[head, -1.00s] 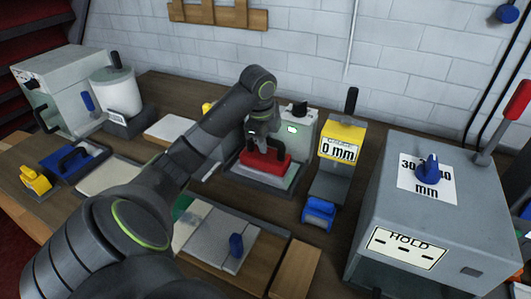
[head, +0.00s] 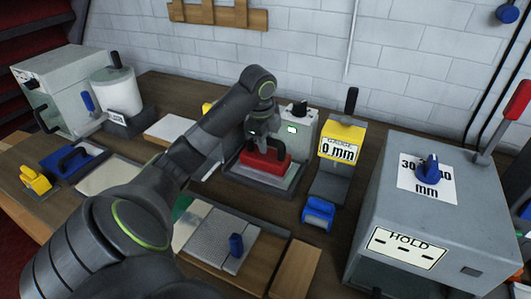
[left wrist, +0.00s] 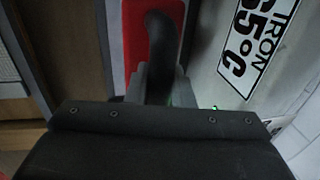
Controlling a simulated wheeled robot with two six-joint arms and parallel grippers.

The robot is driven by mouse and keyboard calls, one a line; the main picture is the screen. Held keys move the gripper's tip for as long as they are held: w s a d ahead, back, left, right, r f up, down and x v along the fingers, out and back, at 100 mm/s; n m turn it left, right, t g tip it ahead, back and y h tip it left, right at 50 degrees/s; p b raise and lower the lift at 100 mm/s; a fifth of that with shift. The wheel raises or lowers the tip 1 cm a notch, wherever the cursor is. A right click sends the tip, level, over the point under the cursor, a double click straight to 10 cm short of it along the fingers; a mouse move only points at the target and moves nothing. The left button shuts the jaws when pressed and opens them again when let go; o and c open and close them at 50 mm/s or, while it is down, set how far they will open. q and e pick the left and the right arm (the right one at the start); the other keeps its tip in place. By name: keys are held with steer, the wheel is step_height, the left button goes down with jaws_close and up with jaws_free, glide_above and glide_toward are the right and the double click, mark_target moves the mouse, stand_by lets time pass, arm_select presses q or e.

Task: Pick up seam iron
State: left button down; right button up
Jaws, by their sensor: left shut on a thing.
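The seam iron (head: 268,166) is red with a black handle. It is at the grey stand (head: 262,182) below the box with the green light; I cannot tell whether it is lifted clear. My left gripper (head: 260,142) reaches down from above and is shut on the iron's handle. In the left wrist view, the jaws (left wrist: 163,88) hold the black handle (left wrist: 165,40) over the red iron body (left wrist: 136,45). The fingers hide part of the handle. My right gripper is not in view.
A yellow-topped gauge marked 0 mm (head: 341,146) stands right of the iron. A large grey HOLD machine (head: 455,205) fills the right. A white canister (head: 112,92) stands at the left.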

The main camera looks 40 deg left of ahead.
arm_select(q)
steer(key=shift+r, duration=0.15)
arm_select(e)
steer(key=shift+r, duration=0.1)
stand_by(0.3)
arm_select(q)
steer(key=shift+w+a+r+p, duration=0.1)
steer(key=shift+r+p, duration=0.35)
steer(key=shift+r, duration=0.1)
step_height(320, 180, up, 9)
steer(key=p, duration=0.8)
steer(key=shift+f, duration=0.1)
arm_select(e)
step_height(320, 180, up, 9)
arm_select(q)
steer(key=c, duration=1.8)
jaws_free()
jaws_close()
steer(key=shift+f+b, duration=0.55)
steer(key=shift+f, duration=0.05)
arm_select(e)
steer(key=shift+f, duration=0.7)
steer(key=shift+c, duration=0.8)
